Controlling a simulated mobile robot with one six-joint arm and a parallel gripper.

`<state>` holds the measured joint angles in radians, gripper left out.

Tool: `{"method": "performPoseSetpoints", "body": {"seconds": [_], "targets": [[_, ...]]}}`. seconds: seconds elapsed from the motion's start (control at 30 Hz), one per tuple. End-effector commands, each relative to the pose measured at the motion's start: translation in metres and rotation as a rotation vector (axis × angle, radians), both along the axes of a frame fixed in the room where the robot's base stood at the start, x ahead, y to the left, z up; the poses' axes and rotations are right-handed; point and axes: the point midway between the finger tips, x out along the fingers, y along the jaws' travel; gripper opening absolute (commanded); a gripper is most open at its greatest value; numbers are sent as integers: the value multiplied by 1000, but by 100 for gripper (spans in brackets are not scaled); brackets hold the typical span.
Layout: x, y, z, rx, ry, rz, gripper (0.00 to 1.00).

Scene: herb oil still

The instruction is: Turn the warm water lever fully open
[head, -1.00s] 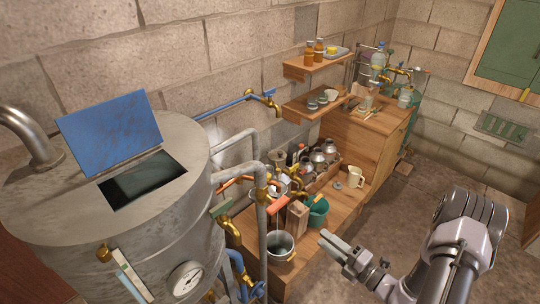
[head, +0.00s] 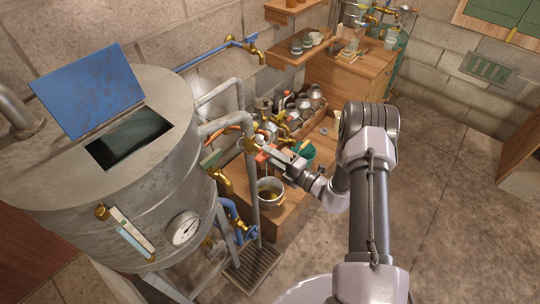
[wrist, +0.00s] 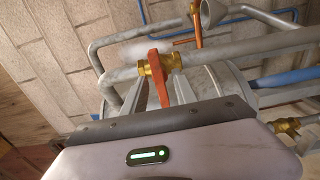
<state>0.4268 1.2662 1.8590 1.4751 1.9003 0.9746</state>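The orange-red lever (wrist: 159,84) sits on a brass valve (wrist: 158,66) on a grey pipe in the wrist view. It points down toward my gripper. In the head view the lever (head: 262,160) is partly hidden by my gripper (head: 272,154). The wrist view shows my gripper (wrist: 158,92) with a grey finger on each side of the lever. Gaps show between the lever and the fingers, so it looks open around the lever. Contact cannot be told.
The metal still (head: 150,195) with an open blue lid stands left. Pipes crowd the valve. The floor (head: 450,220) at right is clear.

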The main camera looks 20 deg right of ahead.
Motion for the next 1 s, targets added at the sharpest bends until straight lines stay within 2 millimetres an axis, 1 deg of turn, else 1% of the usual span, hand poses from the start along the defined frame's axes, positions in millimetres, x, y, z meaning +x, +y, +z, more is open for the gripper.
{"method": "performPoseSetpoints", "body": {"seconds": [0.2,0.23,0.4,0.77,1.0], "targets": [[1,0,0,0,0,-1,34],[1,0,0,0,0,-1,32],[0,0,0,0,0,-1,0],[0,0,-1,-17,-11,-1,0],[0,0,-2,-112,-80,-1,0]]}}
